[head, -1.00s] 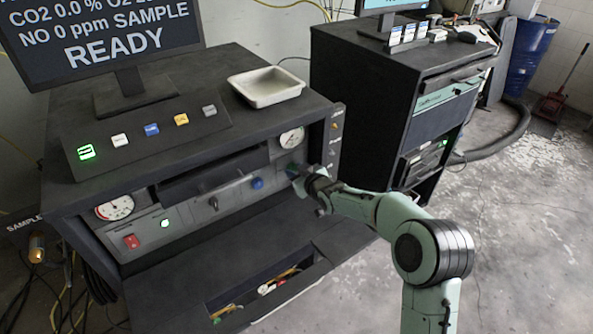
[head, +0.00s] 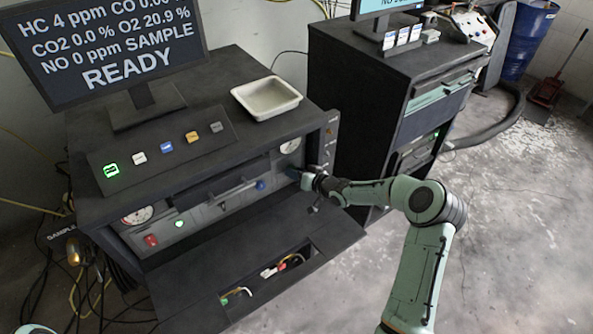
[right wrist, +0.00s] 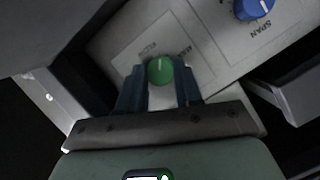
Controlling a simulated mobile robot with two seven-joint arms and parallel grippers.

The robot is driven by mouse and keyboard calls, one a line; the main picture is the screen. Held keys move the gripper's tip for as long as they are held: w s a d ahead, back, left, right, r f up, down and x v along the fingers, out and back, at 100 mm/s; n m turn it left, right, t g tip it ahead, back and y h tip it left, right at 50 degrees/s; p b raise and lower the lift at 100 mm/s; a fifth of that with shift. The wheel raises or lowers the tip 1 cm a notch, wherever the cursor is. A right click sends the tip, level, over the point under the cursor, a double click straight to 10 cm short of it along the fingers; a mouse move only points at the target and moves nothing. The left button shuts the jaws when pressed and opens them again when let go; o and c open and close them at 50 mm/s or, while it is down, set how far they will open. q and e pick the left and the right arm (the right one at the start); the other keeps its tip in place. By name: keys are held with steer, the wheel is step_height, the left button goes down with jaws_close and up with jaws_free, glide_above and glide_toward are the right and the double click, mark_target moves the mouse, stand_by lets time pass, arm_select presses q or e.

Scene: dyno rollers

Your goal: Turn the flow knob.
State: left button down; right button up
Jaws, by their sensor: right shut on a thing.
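A green round knob (right wrist: 160,70) with a pale pointer mark sits on the grey panel in the right wrist view. My right gripper (right wrist: 160,88) has its two blue fingers on either side of the knob and is shut on it. My left gripper is not in view.
A blue knob marked SPAN (right wrist: 254,8) is close by on the panel. An open drawer (head: 235,270) with cables juts out below the panel. A white tray (head: 267,98) and a monitor (head: 105,50) reading READY stand on top. A second cabinet (head: 350,90) stands to the right.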

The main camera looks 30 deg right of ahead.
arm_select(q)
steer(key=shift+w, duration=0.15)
arm_select(e)
steer(key=shift+r, duration=0.15)
steer(key=o, duration=1)
steer(key=shift+o, duration=0.2)
steer(key=shift+s, duration=0.1)
steer(key=shift+s+d, duration=0.2)
steer(key=shift+s, duration=0.15)
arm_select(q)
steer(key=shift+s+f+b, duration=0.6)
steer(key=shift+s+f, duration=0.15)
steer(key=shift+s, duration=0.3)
arm_select(e)
steer(key=v, duration=1.2)
steer(key=shift+s+r, duration=0.15)
steer(key=shift+r, duration=0.05)
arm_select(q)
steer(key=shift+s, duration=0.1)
